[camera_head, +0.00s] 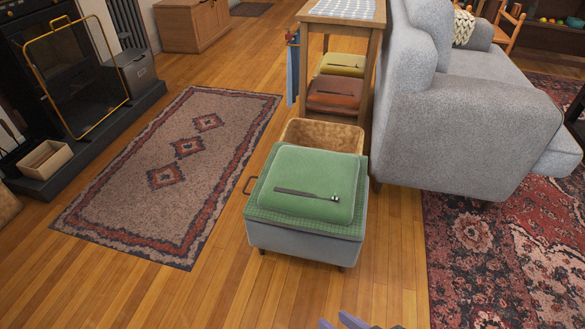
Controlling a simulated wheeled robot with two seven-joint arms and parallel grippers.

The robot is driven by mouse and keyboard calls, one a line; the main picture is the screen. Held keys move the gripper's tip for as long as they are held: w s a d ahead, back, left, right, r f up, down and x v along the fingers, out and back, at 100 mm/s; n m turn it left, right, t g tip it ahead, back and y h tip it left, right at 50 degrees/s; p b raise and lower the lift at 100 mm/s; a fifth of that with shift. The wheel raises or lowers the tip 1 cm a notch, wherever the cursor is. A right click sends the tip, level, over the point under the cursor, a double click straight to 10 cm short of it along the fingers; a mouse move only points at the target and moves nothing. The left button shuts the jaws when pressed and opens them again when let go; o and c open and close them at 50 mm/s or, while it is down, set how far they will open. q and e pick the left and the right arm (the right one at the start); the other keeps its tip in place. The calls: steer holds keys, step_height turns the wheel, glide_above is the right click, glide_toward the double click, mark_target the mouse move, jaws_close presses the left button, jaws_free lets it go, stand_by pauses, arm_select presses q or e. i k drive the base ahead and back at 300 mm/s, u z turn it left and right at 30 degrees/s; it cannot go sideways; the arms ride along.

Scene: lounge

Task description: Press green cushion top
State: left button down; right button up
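The green cushion (300,176) lies flat on the green checked top (263,212) of a pale grey-blue footed stool (297,245). A dark zip with a small round pull runs across the cushion's upper face. My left gripper is not in view.
A tan open basket (322,134) stands just behind the stool. Beyond it, a wooden stand (368,70) holds red and yellow cushions. A grey sofa (470,125) stands to the right. Bare floor lies in front and left, with a patterned rug (180,190) further left.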

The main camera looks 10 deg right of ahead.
mark_target(299, 182)
steer(key=i, duration=1.3)
steer(key=z, duration=1.15)
